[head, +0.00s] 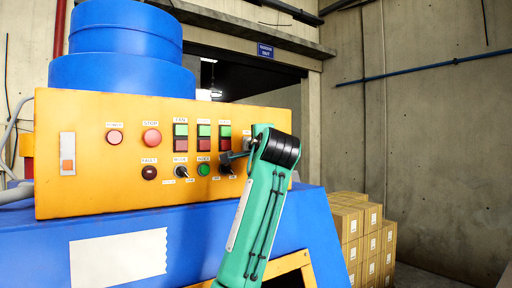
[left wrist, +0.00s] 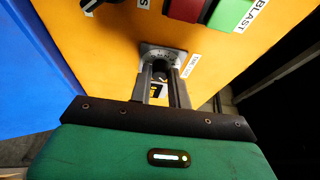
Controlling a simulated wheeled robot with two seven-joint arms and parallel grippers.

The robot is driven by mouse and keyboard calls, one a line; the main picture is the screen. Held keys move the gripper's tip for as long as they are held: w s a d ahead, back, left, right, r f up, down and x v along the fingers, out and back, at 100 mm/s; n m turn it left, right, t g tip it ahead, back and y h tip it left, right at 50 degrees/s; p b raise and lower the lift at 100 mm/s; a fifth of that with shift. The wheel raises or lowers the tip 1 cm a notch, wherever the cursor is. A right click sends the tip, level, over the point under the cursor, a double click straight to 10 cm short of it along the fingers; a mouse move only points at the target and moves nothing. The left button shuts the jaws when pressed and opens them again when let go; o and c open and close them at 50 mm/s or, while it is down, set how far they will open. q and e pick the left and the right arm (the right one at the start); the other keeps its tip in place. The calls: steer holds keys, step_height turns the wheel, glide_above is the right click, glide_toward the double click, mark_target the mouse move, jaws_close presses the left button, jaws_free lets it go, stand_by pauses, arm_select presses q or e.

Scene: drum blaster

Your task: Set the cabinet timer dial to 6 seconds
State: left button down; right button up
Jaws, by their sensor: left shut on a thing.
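The orange cabinet panel (head: 100,185) faces me in the head view. My right gripper is out of view.
A selector switch (head: 182,171) and a green round button (head: 204,169) are left of the dial. The blue machine body (head: 190,235) lies below the panel. Stacked cartons (head: 350,225) stand at the right.

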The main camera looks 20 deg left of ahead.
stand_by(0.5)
arm_select(q)
steer(key=c, duration=1.4)
jaws_free()
steer(key=shift+o, duration=0.4)
steer(key=b+v, duration=0.7)
steer(key=v, duration=0.6)
steer(key=shift+s+d, duration=0.3)
steer(key=shift+r, duration=0.1)
